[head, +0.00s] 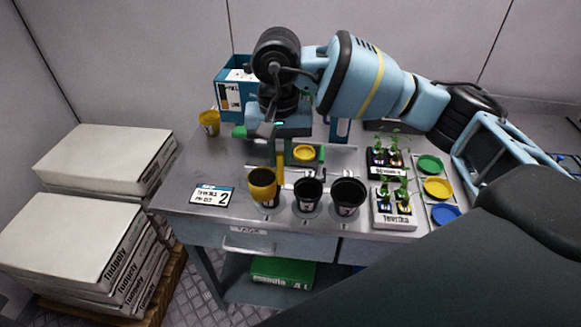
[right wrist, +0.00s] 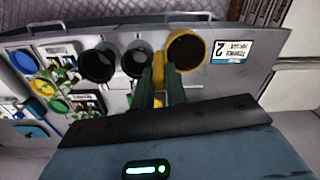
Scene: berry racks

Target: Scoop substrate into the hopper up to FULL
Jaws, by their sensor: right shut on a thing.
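My right gripper (head: 270,158) reaches in from the right over the bench. It is shut on the upright handle of a yellow scoop (head: 262,187). The right wrist view shows its green fingers (right wrist: 161,88) around the handle, with the scoop's round cup (right wrist: 172,66) ahead of them. The cup's inside looks dark brown; I cannot tell how much substrate it holds. A blue box (head: 229,92) with a marked white front, likely the hopper, stands at the back left, partly hidden by my arm. Its level is not readable. My left gripper is not in view.
Two black pots (head: 308,194) (head: 348,194) stand right of the scoop. A yellow cup (head: 209,122) stands near the blue box. Seedling trays (head: 395,222) and coloured dishes (head: 438,188) are at the right.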

